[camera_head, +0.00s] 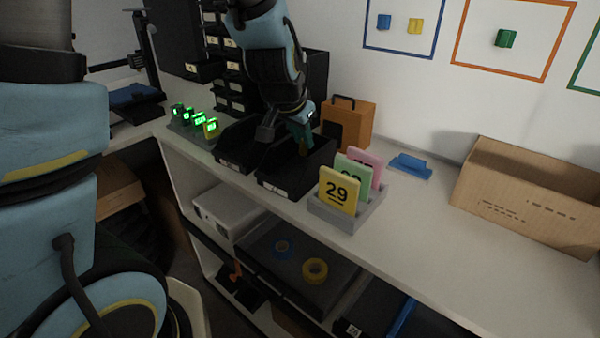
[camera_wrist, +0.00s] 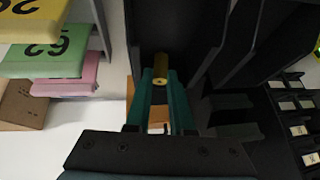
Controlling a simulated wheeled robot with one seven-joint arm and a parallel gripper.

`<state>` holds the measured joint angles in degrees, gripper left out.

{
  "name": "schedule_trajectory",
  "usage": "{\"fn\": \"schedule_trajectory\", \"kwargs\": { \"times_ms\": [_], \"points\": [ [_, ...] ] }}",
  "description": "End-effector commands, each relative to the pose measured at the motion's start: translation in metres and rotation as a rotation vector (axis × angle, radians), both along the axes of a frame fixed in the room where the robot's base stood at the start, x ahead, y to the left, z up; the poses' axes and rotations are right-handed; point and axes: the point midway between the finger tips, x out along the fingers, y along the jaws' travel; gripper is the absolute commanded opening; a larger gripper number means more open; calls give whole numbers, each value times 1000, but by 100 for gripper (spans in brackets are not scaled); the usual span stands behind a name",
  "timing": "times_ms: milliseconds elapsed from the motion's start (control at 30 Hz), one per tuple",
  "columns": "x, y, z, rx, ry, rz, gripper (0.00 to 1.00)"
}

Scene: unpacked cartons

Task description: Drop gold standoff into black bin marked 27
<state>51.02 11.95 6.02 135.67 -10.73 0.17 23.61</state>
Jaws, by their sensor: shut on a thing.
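The gold standoff (camera_wrist: 161,72) is a short yellow cylinder between the teal fingertips of my gripper (camera_wrist: 161,82) in the wrist view. My gripper (camera_head: 303,142) is shut on it. In the head view my gripper points down over the right one of two black bins on the bench. This right black bin (camera_head: 283,186) has a small label on its front, too small to read. The left black bin (camera_head: 238,166) stands beside it, also with an unreadable label. I cannot tell which one is marked 27. The standoff is hard to see in the head view.
A grey holder (camera_head: 345,216) with yellow, green and pink number cards stands right of the bins. An orange box (camera_head: 362,122) is behind them. Small green-lit displays (camera_head: 200,122) stand at left. A cardboard carton (camera_head: 520,200) is at far right. The bench between is mostly clear.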

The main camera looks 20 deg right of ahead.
Motion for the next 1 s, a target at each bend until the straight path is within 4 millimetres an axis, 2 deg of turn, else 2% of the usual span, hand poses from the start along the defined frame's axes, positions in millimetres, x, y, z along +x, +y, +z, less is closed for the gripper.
{"fn": "schedule_trajectory", "kwargs": {
  "times_ms": [100, 133, 400, 767, 867, 1000],
  "points": [
    [0, 0, 1, 0, 0, 0, 0],
    [0, 0, 1, 0, 0, 0, 24],
    [0, 0, 1, 0, 0, 0, 55],
    [-1, 2, 5, 0, -1, 0, 56],
    [-6, 5, 15, 0, -3, -1, 56],
    [-15, 12, 38, -2, -2, -3, 56]
  ]
}}
